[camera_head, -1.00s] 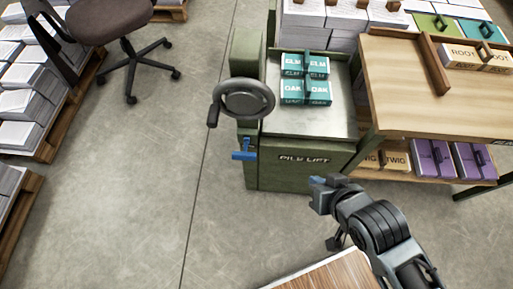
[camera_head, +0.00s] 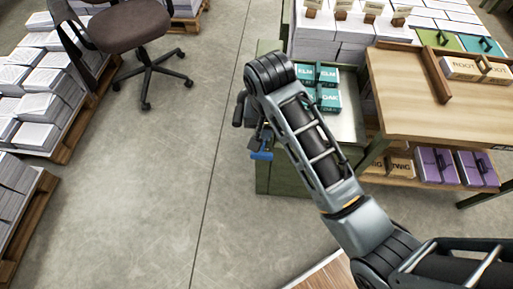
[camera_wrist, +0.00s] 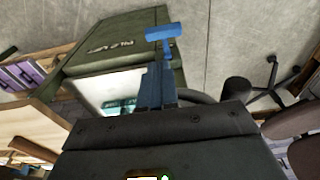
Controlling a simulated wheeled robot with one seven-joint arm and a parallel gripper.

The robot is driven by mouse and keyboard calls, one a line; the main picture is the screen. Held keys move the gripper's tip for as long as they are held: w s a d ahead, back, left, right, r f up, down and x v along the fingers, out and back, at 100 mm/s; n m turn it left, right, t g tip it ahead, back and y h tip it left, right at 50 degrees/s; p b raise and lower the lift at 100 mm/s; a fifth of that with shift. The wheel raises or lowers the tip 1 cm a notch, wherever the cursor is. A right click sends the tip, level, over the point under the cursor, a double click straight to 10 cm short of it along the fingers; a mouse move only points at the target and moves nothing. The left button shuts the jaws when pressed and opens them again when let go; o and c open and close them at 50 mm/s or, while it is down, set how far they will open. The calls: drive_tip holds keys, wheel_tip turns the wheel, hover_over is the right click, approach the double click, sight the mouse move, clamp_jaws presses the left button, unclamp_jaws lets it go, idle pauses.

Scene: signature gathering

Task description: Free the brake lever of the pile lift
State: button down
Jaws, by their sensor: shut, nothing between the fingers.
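The brake lever (camera_head: 261,155) is a blue T-shaped handle low on the side of the green pile lift (camera_head: 284,180). In the wrist view the lever (camera_wrist: 163,33) stands out from the lift's front (camera_wrist: 122,36), just beyond my fingertips. My gripper (camera_wrist: 155,68) has blue fingers that are shut and empty, pointing toward the lever. Whether the fingertips touch the lever's stem cannot be told. In the head view my arm hides most of the gripper and most of the handwheel, whose dark crank grip (camera_head: 238,108) shows at the left.
Teal ELM and OAK packs (camera_head: 328,98) lie on the lift's metal platform. A wooden table (camera_head: 420,95) stands at the right, with purple boxes (camera_head: 437,165) on its lower shelf. An office chair (camera_head: 130,25) and paper pallets are at the left. The floor between is clear.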

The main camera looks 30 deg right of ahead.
sight(263, 154)
drive_tip(key=shift+w+a+r, duration=0.1)
drive_tip(key=shift+a+r, duration=0.05)
drive_tip(key=shift+r, duration=0.05)
drive_tip(key=f, duration=1)
drive_tip(key=shift+w+d, duration=0.35)
drive_tip(key=shift+w, duration=0.05)
drive_tip(key=shift+s+a+f, duration=0.1)
drive_tip(key=shift+s+a+f+t+h, duration=0.1)
drive_tip(key=shift+s+f+t+h, duration=0.1)
drive_tip(key=shift+t+h, duration=0.1)
